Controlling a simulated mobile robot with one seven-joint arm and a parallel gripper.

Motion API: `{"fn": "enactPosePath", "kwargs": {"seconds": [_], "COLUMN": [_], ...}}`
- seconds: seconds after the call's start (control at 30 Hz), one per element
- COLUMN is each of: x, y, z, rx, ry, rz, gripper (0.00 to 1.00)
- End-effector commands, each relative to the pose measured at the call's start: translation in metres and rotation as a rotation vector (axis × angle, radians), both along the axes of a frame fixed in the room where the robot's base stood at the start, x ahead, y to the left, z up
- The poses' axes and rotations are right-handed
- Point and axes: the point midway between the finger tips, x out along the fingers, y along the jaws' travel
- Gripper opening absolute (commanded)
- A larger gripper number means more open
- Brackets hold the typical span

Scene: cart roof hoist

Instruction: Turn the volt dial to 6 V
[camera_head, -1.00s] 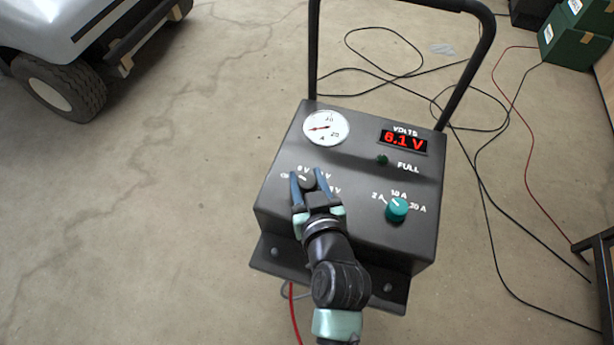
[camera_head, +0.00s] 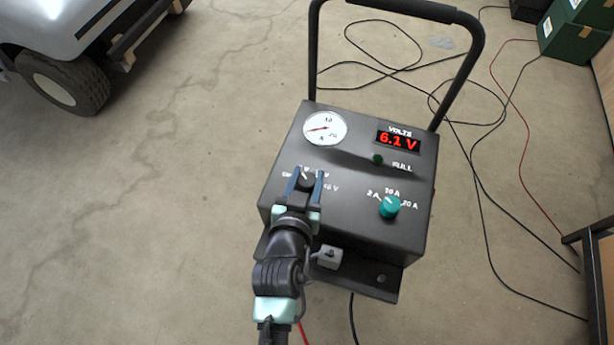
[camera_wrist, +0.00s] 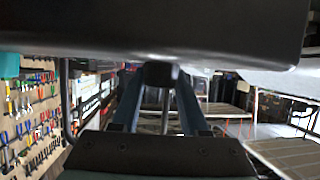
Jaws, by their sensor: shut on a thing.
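The volt dial (camera_head: 306,182) is a dark knob on the left of the charger's sloping panel. My gripper (camera_head: 305,188) reaches it from below, one blue finger on each side, and is shut on it. In the wrist view the dark knob (camera_wrist: 160,74) sits between the far ends of the two fingers (camera_wrist: 160,92). A short white mark shows on the knob, pointing up and a little left. The labels around it are partly hidden by the fingers. The red display (camera_head: 398,141) reads 6.1 V.
The charger (camera_head: 345,225) also carries a round gauge (camera_head: 325,128), a green lamp (camera_head: 377,159) and a teal amp dial (camera_head: 389,206). Its black handle (camera_head: 470,75) rises behind. Cables (camera_head: 480,200) lie on the floor at the right. A cart (camera_head: 70,60) stands upper left.

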Motion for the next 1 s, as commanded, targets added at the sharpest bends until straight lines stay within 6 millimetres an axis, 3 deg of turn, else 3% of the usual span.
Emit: {"fn": "enactPosePath", "kwargs": {"seconds": [0.23,0.6,1.0], "x": [0.0002,0.0011,0.0001], "y": [0.0,0.0006,0.0005], "z": [-0.0069,-0.0011,-0.0003], "rx": [0.0,-0.004,0.0], "ry": [-0.003,-0.005,0.0], "rz": [-0.134,-0.341,-0.458], "gripper": [0.0,0.0,0.0]}}
